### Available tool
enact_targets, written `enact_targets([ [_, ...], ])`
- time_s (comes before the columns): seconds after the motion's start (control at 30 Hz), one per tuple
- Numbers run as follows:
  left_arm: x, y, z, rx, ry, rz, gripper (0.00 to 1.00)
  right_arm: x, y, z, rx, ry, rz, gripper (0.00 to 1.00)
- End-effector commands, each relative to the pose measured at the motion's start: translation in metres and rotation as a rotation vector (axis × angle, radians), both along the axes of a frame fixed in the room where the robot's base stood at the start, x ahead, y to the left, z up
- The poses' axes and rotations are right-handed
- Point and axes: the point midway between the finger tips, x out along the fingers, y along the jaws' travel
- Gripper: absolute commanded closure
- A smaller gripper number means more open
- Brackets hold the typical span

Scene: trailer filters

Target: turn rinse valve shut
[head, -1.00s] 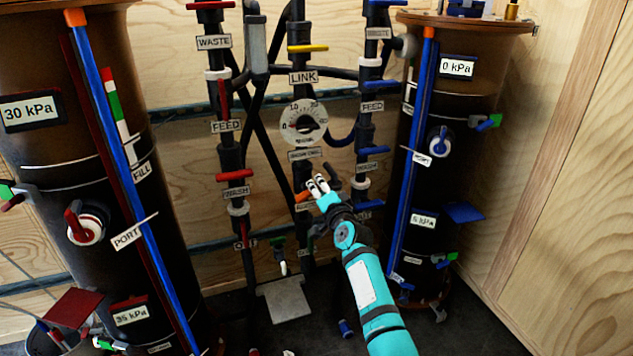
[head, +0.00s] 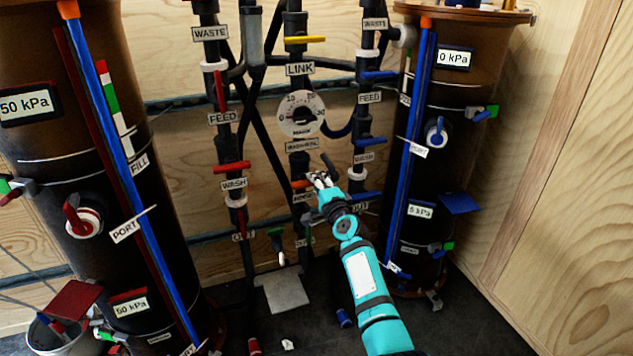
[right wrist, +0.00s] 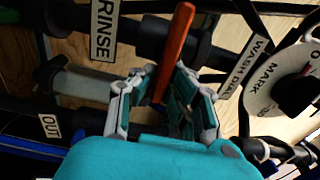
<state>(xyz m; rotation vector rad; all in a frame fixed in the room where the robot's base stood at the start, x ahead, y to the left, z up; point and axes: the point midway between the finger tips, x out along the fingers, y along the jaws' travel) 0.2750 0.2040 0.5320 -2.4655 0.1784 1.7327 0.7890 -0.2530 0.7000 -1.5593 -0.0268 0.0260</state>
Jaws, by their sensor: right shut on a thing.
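The rinse valve has an orange lever handle (right wrist: 174,52) in the right wrist view, beside the RINSE label (right wrist: 103,28). My right gripper (right wrist: 165,95) is shut on this handle, with its lower part between the fingers and its end sticking out above them. In the head view the orange handle (head: 301,184) shows on the middle pipe, below the dial, partly hidden by my right gripper (head: 318,181). My left gripper is not in view.
The wash dial (head: 302,113) sits just above on the same pipe. Red-handled valves (head: 232,167) line the left pipe and blue-handled valves (head: 366,197) the right pipe, close to my arm. Dark tanks (head: 60,250) stand at both sides. A grey plate (head: 286,291) lies low in the middle.

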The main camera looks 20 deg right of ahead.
Motion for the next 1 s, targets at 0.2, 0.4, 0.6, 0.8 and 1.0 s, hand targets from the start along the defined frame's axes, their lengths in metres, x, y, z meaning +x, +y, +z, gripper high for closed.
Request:
enact_targets([
  [0.2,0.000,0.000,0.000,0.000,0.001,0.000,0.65,0.000,0.000,-0.002,0.008,0.003,0.000,1.00],
  [0.4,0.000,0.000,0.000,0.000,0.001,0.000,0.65,0.000,0.000,-0.002,0.007,0.003,0.000,0.80],
  [0.6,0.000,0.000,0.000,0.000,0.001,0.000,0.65,0.000,0.000,-0.001,0.005,0.002,0.000,0.65],
  [0.8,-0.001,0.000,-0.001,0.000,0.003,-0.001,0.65,-0.001,0.000,-0.001,0.004,0.001,0.001,0.65],
  [1.0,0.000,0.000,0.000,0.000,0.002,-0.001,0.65,-0.018,0.000,-0.002,0.006,0.000,0.001,0.65],
])
